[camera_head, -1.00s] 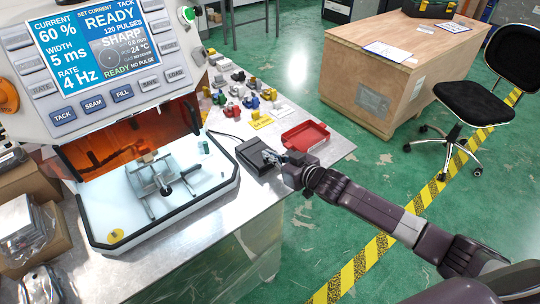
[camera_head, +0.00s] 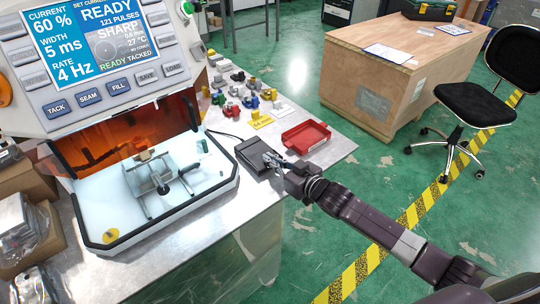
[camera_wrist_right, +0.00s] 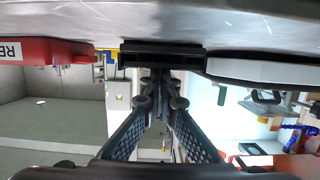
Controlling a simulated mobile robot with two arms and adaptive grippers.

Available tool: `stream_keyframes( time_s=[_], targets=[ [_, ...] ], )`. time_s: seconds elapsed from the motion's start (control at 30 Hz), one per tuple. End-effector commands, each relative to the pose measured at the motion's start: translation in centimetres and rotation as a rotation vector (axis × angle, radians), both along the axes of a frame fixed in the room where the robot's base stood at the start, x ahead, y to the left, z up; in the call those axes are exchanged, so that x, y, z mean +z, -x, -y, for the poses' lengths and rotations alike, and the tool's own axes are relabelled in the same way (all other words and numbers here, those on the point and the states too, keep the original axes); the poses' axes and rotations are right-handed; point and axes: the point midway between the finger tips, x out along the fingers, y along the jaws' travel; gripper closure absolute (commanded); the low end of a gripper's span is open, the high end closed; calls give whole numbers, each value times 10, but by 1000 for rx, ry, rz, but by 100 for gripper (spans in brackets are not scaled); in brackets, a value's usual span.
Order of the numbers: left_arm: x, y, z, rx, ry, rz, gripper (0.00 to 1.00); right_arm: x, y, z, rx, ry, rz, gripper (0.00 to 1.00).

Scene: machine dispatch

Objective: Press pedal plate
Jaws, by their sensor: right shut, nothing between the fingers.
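The pedal plate (camera_head: 251,151) is a dark, flat, rectangular foot switch lying on the metal bench, just right of the welding machine. My right gripper (camera_head: 268,158) is shut and empty at the pedal's right end. In the right wrist view the closed fingertips (camera_wrist_right: 158,76) are in front of the black pedal (camera_wrist_right: 160,55), seen upside down. Whether they touch it I cannot tell. The machine's screen (camera_head: 92,42) reads READY, 121 PULSES and READY TACKED. My left gripper is not in view.
A red tray (camera_head: 306,137) stands right of the pedal near the bench edge. Several small coloured parts (camera_head: 245,95) and a yellow card (camera_head: 262,122) lie behind. A fixture (camera_head: 160,180) stands in the machine's open chamber. A wooden crate (camera_head: 400,90) and chair stand beyond on the floor.

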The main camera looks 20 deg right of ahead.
Motion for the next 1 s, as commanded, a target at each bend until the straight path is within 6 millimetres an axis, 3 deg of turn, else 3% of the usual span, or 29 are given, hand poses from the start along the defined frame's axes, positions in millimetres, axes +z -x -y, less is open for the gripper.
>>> stream_keyframes(
  time_s=[0.17, 0.4, 0.47, 0.7, 1.0],
  targets=[
    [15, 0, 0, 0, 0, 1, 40, 9, 0, 1, -3, 5, -11, 100],
    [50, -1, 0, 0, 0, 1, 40, 49, -4, 0, -3, 2, -3, 100],
    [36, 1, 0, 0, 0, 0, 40, 37, 12, 6, -2, 2, -7, 100],
    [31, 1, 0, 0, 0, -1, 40, 48, 54, 21, -1, 0, -3, 100],
    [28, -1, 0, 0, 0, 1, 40, 57, 84, 32, -2, 0, 0, 100]
  ],
)
